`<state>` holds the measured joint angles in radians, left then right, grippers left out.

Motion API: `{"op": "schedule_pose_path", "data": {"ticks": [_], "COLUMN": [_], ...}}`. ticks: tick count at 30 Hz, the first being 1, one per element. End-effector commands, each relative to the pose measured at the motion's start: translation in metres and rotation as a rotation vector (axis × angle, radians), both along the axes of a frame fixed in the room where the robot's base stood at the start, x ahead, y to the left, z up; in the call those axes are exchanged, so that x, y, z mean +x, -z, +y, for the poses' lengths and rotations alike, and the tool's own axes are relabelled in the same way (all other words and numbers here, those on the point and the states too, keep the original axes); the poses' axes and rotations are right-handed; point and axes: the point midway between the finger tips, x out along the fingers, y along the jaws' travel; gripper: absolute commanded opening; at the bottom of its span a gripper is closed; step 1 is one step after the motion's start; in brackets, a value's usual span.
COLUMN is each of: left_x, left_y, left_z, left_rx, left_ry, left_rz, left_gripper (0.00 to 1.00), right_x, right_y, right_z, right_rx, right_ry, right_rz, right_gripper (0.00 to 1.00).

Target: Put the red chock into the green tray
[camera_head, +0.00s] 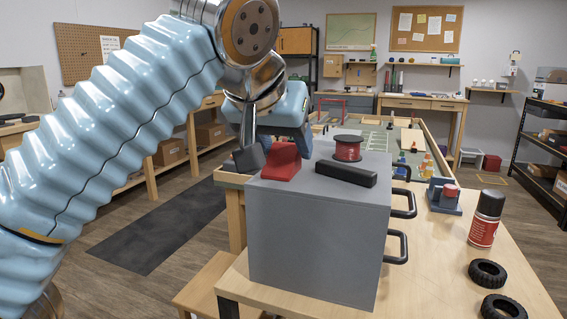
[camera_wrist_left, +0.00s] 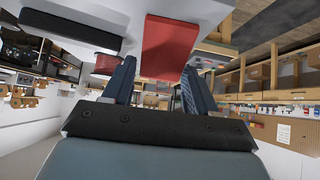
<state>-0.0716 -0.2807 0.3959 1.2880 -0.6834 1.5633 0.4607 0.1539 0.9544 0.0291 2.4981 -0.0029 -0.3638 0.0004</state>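The red chock (camera_head: 281,163) is a wedge-shaped block on top of the grey cabinet (camera_head: 318,232), near its left edge. My left gripper (camera_head: 276,152) is at the chock, with one dark finger on its left and the blue gripper body above and behind it. In the left wrist view, the two fingers (camera_wrist_left: 160,72) stand apart and the red chock (camera_wrist_left: 168,45) shows between and beyond their tips. The gripper is open; whether a finger touches the chock cannot be told. I cannot clearly pick out a green tray. My right gripper is not in view.
A red spool (camera_head: 347,148) and a black bar (camera_head: 346,173) lie on the cabinet right of the chock. Black handles (camera_head: 402,204) stick out from its right side. A spray can (camera_head: 486,219), tyres (camera_head: 487,272) and a blue fixture (camera_head: 443,199) stand on the wooden bench.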

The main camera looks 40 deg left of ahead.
Motion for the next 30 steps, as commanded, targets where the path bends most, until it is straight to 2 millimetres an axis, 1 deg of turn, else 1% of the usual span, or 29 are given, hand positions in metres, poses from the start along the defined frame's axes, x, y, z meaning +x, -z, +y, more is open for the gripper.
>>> {"op": "schedule_pose_path", "data": {"ticks": [1, 9, 16, 20, 23, 24, 26, 29, 30], "left_x": [0.0, 0.0, 0.0, 0.0, 0.001, 0.001, 0.001, 0.001, 0.001], "left_y": [0.0, 0.0, -0.003, -0.014, -0.033, -0.044, -0.059, -0.08, -0.083], "left_z": [0.0, 0.0, 0.0, 0.0, 0.0, 0.0, 0.0, -0.001, -0.001], "left_rx": [0.0, 0.0, 0.0, 0.0, -0.003, -0.002, -0.002, -0.004, -0.001], "left_ry": [0.0, 0.0, 0.0, -0.001, 0.0, 0.001, 0.001, 0.001, 0.004], "left_rz": [0.0, -0.001, -0.001, -0.001, -0.001, -0.002, -0.002, -0.002, -0.002], "left_gripper": [0.49, 0.08, 0.08, 0.08, 0.08, 0.08, 0.08, 0.08, 0.08], "right_x": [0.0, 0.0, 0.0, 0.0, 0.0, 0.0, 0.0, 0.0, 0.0], "right_y": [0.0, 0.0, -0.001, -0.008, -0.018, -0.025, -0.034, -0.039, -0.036], "right_z": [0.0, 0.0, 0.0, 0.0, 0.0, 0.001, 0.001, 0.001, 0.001], "right_rx": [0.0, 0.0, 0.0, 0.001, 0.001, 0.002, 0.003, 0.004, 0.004], "right_ry": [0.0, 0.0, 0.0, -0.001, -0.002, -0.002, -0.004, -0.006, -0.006], "right_rz": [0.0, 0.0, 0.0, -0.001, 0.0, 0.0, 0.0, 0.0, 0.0], "right_gripper": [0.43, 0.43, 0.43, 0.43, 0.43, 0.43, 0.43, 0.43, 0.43]}}
